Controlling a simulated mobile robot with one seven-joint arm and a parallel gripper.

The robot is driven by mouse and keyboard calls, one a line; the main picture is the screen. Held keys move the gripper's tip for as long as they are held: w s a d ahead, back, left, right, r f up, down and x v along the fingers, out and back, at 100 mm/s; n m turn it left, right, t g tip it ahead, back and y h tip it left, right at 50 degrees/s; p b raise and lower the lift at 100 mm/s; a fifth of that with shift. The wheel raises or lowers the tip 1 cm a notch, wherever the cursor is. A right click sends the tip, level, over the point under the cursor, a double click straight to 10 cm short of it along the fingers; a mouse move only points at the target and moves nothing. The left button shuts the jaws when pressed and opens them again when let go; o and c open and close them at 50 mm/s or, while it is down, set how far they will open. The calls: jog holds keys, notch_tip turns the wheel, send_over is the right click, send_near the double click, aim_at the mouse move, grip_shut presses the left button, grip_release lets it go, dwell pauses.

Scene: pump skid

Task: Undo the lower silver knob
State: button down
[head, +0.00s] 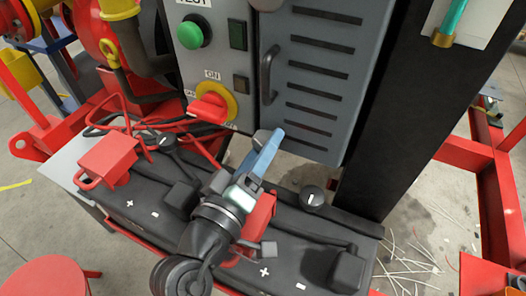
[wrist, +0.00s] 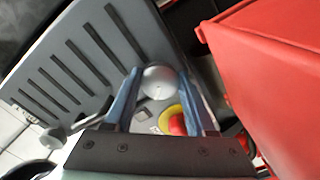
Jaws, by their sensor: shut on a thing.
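The lower silver knob (wrist: 160,82) is a round, pale metal knob at the edge of the slotted grey door, seen between the fingertips in the wrist view. In the head view only part of the lower silver knob (head: 261,137) shows, behind the fingers. My gripper (head: 270,141) has blue fingers and is shut on this knob. The fingers flank it on both sides in the wrist view (wrist: 160,78). A second silver knob (head: 267,3) is partly cut off at the top of the head view. The grey slotted door (head: 316,75) carries a dark handle (head: 268,76).
A panel left of the door has a green button (head: 192,33) and a red-and-yellow rotary switch (head: 210,104). Black batteries (head: 160,205) with red clamps and cables lie below. A black post (head: 405,105) stands to the right. A red surface (wrist: 270,70) is close in the wrist view.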

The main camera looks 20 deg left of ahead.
jog(key=shift+m, duration=0.3)
dwell(0.4)
jog(key=shift+c, duration=1.1)
grip_release()
jog(key=shift+s, duration=0.1)
jog(key=s+b, duration=0.1)
jog(key=s, duration=1)
jog(key=shift+s+a+f+b, duration=0.1)
jog(key=shift+a+f+b, duration=0.1)
jog(key=shift+b, duration=0.15)
jog(key=shift+s+r, duration=0.2)
jog(key=shift+s, duration=0.6)
